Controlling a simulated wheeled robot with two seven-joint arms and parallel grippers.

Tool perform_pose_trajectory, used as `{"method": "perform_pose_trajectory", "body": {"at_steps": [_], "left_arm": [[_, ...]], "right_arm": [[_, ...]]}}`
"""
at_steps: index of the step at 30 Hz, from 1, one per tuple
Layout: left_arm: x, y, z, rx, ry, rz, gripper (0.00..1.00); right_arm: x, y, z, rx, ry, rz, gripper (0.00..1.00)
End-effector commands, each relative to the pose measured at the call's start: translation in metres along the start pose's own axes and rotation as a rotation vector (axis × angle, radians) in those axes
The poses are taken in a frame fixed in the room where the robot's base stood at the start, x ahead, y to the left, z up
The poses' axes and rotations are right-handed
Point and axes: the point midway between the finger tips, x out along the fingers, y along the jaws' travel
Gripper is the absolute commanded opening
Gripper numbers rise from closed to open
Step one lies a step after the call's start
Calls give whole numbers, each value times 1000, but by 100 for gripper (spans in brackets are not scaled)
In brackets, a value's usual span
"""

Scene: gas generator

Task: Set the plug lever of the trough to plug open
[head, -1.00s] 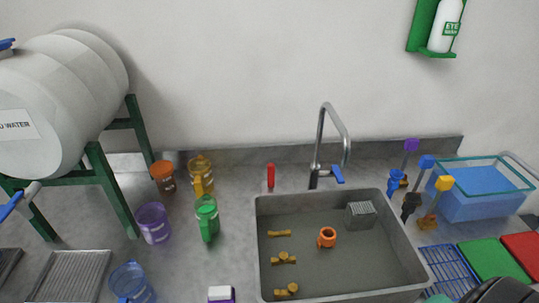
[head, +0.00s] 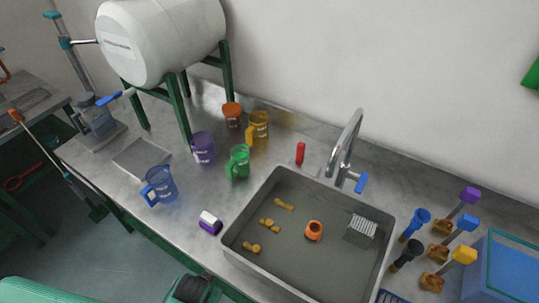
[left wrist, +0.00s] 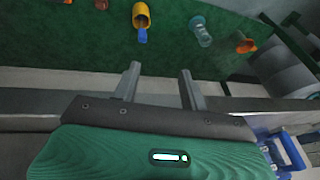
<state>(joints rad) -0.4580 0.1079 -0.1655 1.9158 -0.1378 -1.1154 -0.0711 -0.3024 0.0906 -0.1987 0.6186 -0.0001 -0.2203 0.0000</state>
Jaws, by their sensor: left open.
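The grey trough (head: 236,226) is sunk into the counter in the head view, with its tap (head: 346,148) behind it. A small red upright piece (head: 300,152) stands on the counter just behind the trough's back left edge. I cannot tell for sure whether it is the plug lever. My left gripper (left wrist: 158,88) shows in the left wrist view, its two fingers apart and nothing between them. It is away from the trough and the red piece. My right gripper is not in view.
Several mugs stand left of the trough, including a blue one (head: 161,187) and a green one (head: 238,162). A white tank (head: 165,38) stands on a green frame. Coloured-top tools (head: 460,256) and a blue tank (head: 505,268) are at right.

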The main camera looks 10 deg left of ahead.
Motion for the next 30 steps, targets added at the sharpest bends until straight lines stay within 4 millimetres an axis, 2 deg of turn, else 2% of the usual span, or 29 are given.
{"method": "perform_pose_trajectory", "body": {"at_steps": [1,5,9,17,22,26,30], "left_arm": [[-22,-6,-10,0,13,-10,44],[-64,-20,-30,14,40,-45,44],[-107,-45,-64,95,108,-157,44],[-119,-79,-127,358,226,-435,44],[-123,-92,-185,640,306,-677,44],[-130,-86,-243,959,364,-919,44],[-138,-61,-304,1347,396,-1186,44]], "right_arm": [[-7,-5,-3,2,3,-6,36],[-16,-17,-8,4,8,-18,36],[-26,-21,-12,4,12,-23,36],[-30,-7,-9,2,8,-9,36],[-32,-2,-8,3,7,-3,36],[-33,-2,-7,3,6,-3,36],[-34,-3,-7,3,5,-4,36]]}}
